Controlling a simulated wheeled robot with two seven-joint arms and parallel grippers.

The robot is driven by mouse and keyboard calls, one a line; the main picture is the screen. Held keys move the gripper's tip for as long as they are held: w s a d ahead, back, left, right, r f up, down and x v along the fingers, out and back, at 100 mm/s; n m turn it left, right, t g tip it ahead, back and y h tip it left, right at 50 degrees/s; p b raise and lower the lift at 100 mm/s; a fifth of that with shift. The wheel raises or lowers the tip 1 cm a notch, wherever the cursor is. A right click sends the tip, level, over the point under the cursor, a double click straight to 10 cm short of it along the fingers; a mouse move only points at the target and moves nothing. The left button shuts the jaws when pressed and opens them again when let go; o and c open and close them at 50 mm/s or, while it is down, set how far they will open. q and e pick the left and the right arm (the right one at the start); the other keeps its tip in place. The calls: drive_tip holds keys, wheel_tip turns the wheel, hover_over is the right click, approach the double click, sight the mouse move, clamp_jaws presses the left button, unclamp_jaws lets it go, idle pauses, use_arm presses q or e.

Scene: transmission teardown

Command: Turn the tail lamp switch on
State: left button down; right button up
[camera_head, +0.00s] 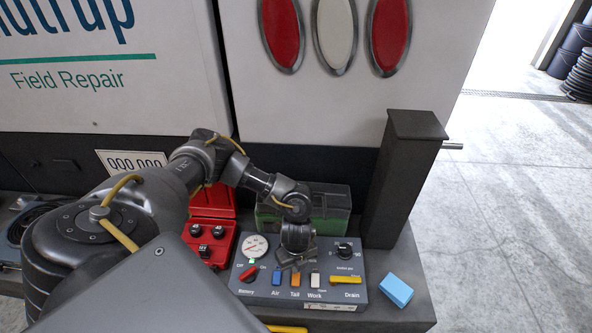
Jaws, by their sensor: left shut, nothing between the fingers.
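The grey control panel (265,291) sits on the dark ledge at the truck's rear. Its tail lamp switch (295,279) is the orange rocker above the label "Tail", between the blue Air switch (276,278) and the white Work switch (314,279). Whether the orange rocker is on or off is too small to tell. My left gripper (296,264) is shut and empty, pointing down over the panel just behind the orange switch. Whether its tips touch the switch cannot be told. My right gripper is out of view.
The panel also has a gauge (255,246), a red battery switch (249,274), a black knob (345,249) and a yellow drain lever (345,279). A red case (222,197), a green box (336,205), a dark post (402,185) and a blue block (396,289) stand around it.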

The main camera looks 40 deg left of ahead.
use_arm(q)
drive_tip(key=shift+f+b, duration=0.7)
drive_tip(key=shift+f, duration=0.4)
idle(0.7)
wheel_tip(320, 180, up, 7)
drive_tip(key=p, duration=0.7)
drive_tip(key=shift+r+p, duration=0.1)
drive_tip(key=shift+p, duration=0.25)
drive_tip(key=shift+d, duration=0.1)
